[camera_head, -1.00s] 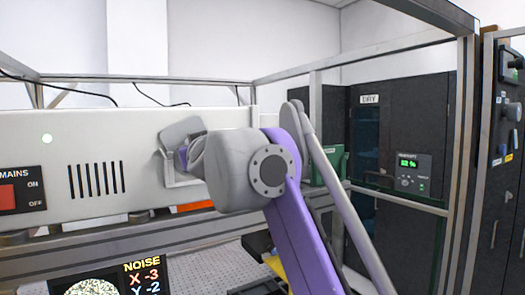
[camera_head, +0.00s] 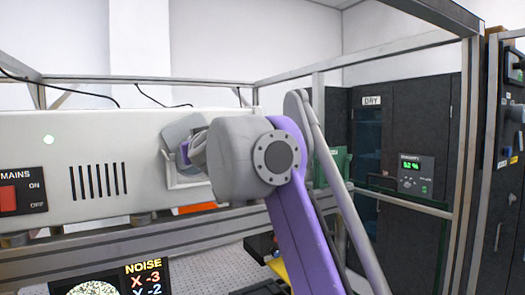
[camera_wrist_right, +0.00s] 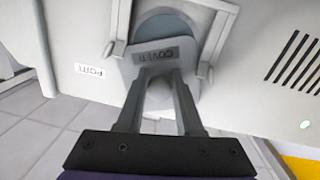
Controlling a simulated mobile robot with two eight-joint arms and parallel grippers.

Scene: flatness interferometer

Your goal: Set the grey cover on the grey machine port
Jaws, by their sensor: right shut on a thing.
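The grey cover (camera_wrist_right: 160,78) is a flat plate with a "COVER" label, upside down in the right wrist view. In the head view the cover (camera_head: 182,131) is tilted at the machine's front, above the port frame. The grey machine port (camera_wrist_right: 207,45) has a rail on each side, and a blue-grey round area (camera_wrist_right: 165,24) shows beyond the cover's edge. The port frame also shows in the head view (camera_head: 190,182). My right gripper (camera_wrist_right: 158,85) is shut on the cover's knob. Whether the cover touches the rails is unclear. My left gripper is out of view.
The white machine body (camera_head: 90,130) has vent slots and a red mains switch (camera_head: 8,198). A metal rail (camera_head: 100,252) runs below it. A "PORT" label (camera_wrist_right: 90,71) is beside the port. A dark dry cabinet (camera_head: 415,130) stands at the right.

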